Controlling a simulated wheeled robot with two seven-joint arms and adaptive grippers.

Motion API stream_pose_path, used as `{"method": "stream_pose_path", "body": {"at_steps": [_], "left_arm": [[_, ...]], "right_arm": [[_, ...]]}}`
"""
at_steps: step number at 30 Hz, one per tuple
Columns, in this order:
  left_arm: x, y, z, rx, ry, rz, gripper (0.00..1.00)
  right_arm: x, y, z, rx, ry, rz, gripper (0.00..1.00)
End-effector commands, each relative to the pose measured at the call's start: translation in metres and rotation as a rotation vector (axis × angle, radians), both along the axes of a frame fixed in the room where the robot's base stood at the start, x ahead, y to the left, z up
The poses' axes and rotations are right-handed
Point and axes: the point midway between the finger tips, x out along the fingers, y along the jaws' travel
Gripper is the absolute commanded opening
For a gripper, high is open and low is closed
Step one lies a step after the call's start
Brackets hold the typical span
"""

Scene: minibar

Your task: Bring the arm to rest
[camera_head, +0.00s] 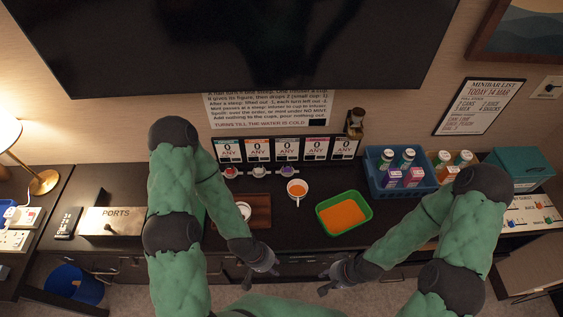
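My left arm reaches in from the left and bends over the counter. Its dark gripper (262,277) hangs in front of the counter's front edge, with its fingers apart and nothing visible between them. My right arm comes in from the right. Its dark gripper (322,282) points left, a short way right of the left gripper, also with fingers apart and empty. The two grippers do not touch each other.
The dark counter (290,225) holds a white cup (297,189) of orange liquid, a green tray (323,222) with orange contents, a wooden board (262,215) with a white dish, and a blue crate (373,186) of bottles. A blue bin (75,285) stands lower left.

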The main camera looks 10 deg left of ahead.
Motion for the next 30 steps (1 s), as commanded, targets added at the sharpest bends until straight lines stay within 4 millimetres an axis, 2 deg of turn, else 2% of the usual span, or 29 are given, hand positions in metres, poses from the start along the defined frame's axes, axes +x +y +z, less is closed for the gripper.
{"method": "stream_pose_path", "body": {"at_steps": [5,12,15,30], "left_arm": [[0.000,0.000,-0.029,0.000,0.000,0.000,0.33],[0.000,0.000,-0.082,0.000,0.000,0.000,0.33],[0.000,0.000,-0.097,0.000,0.000,0.001,0.33],[0.000,0.000,-0.097,0.000,0.000,0.001,0.33]], "right_arm": [[0.000,0.000,-0.029,0.000,0.000,0.000,0.31],[0.000,0.000,-0.082,0.000,0.001,0.000,0.31],[0.000,0.000,-0.097,0.000,0.001,0.000,0.31],[0.000,0.000,-0.097,0.000,0.001,0.000,0.31]]}}
